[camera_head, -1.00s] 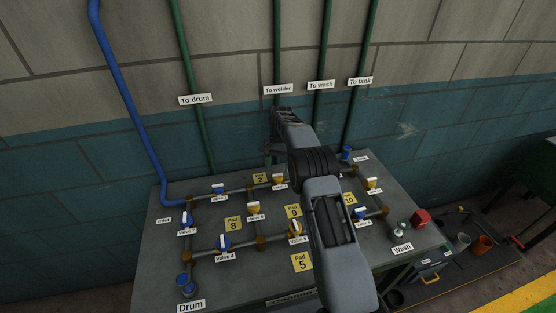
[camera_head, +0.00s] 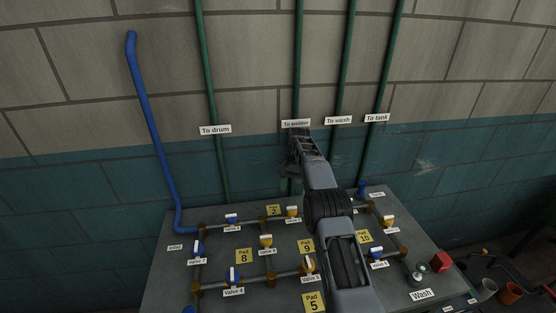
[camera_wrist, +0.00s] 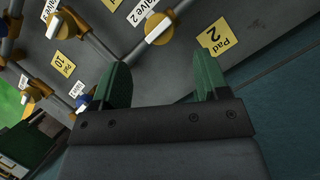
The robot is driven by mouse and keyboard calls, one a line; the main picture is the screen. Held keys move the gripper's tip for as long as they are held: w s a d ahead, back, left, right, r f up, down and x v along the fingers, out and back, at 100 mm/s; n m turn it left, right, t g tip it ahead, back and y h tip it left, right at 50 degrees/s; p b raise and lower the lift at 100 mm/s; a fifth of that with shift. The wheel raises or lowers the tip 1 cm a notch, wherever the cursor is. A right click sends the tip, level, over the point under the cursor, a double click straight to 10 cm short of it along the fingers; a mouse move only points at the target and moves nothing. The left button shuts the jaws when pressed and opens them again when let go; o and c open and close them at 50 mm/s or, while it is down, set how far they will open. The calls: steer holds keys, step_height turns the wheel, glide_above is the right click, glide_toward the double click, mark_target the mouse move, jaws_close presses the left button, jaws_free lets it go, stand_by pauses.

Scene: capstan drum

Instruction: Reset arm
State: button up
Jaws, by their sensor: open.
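My gripper (camera_head: 292,165) is at the end of my grey arm, near the wall above the back edge of the bench. In the wrist view, my gripper (camera_wrist: 163,88) shows two green fingers spread apart with nothing between them. Beyond the fingers is the bench top (camera_wrist: 185,72) with the yellow Pad 2 label (camera_wrist: 221,33) and the Valve 2 handle (camera_wrist: 158,28). The fingers look apart from these. In the head view, my forearm covers part of the bench to the right of Pad 9 (camera_head: 307,246).
Pipes and several blue and yellow valves, such as Valve 4 (camera_head: 233,276), cover the bench (camera_head: 265,292). Green pipes (camera_head: 209,85) and a blue pipe (camera_head: 150,115) run up the wall behind. A red block (camera_head: 440,262) sits at the bench's right. Space above the bench is open.

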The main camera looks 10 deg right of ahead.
steer(key=s+a+r+n+t+h, duration=0.1)
steer(key=s+r+n+t, duration=0.3)
steer(key=s+r, duration=1.05)
steer(key=s+f+n+t, duration=0.2)
steer(key=s+f+t, duration=0.1)
steer(key=s, duration=1.5)
steer(key=shift+s+a+n+t+h, duration=0.15)
steer(key=shift+s+n+t+h, duration=0.2)
steer(key=shift+t, duration=0.45)
steer(key=shift+w, duration=0.1)
stand_by(1.9)
